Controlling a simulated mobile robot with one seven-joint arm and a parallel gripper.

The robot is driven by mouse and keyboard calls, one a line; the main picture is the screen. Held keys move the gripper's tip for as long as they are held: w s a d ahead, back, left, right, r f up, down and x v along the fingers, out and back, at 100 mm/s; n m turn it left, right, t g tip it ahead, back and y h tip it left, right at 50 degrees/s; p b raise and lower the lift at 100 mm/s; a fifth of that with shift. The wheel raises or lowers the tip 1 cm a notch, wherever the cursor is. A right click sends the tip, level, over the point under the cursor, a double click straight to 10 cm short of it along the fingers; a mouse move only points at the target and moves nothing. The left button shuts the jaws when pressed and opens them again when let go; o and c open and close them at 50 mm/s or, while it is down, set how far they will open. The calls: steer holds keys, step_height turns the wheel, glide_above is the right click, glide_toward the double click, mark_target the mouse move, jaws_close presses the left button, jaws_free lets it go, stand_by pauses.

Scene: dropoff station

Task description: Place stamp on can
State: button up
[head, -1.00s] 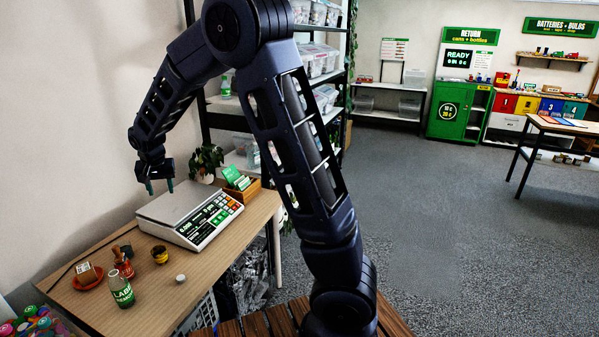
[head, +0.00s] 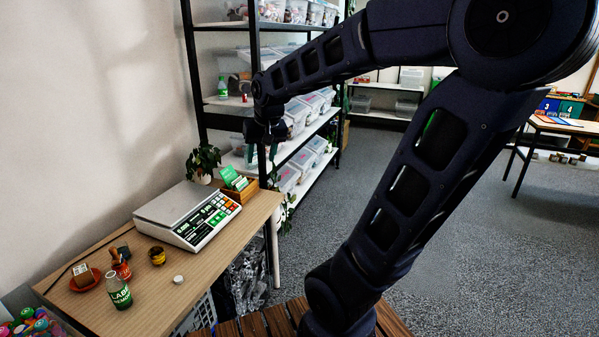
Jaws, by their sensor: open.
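My gripper (head: 262,152) is open and empty. It hangs in the air beyond the scale, in front of the shelf, well away from the small items at the near left of the table. A small reddish-brown item with a knob-like top (head: 121,266), which looks like the stamp, stands on the table behind a bottle. The bottle partly hides its base. A small yellow tin with a dark top (head: 157,257), which may be the can, stands to its right, apart from it.
The wooden table (head: 160,305) also holds a labelled bottle (head: 119,291), an orange dish with a small block (head: 84,280), a white cap (head: 178,279), a scale (head: 188,216), a card box (head: 240,186) and a plant (head: 203,161). A shelf of bins (head: 290,176) stands behind.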

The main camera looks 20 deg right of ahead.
steer(key=s+d+f+h, duration=0.1)
steer(key=s+d, duration=0.5)
steer(key=s, duration=0.6)
steer(key=shift+s+d+t, duration=0.2)
steer(key=shift+s+t, duration=0.15)
steer(key=shift+t, duration=0.05)
stand_by(0.5)
